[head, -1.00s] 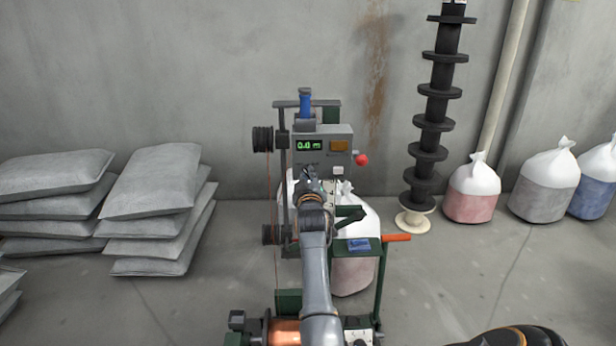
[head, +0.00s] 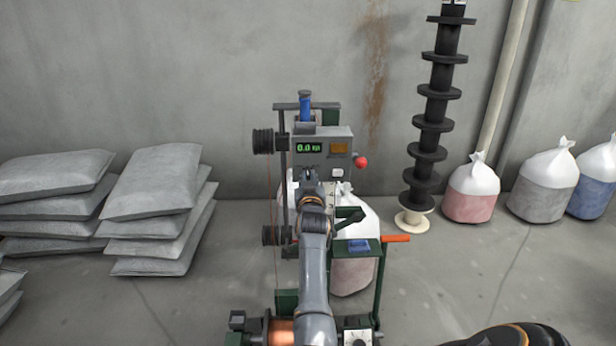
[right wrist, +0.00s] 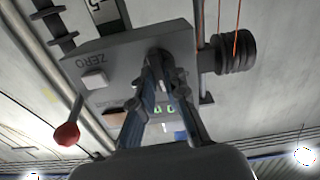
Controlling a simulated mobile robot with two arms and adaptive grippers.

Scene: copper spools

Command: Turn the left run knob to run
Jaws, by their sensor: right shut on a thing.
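The machine's grey control box (head: 346,160) carries a green display, an orange window and a white button. My right gripper (head: 308,174) reaches the lower left of this box front. In the right wrist view, my right gripper (right wrist: 158,66) is shut on a dark knob (right wrist: 158,54) on the box face. The fingers hide most of the knob, so its pointer and setting cannot be read. The box (right wrist: 120,58) appears upside down there, with the word ZERO beside a white button (right wrist: 94,79). My left gripper is not in view.
A red ball handle (head: 361,161) sticks out at the box's right. A black spool (head: 263,140) is at its left. Grey sacks (head: 150,182) are stacked at left. A tall column of black spools (head: 431,140) and tied bags (head: 473,190) stand at right.

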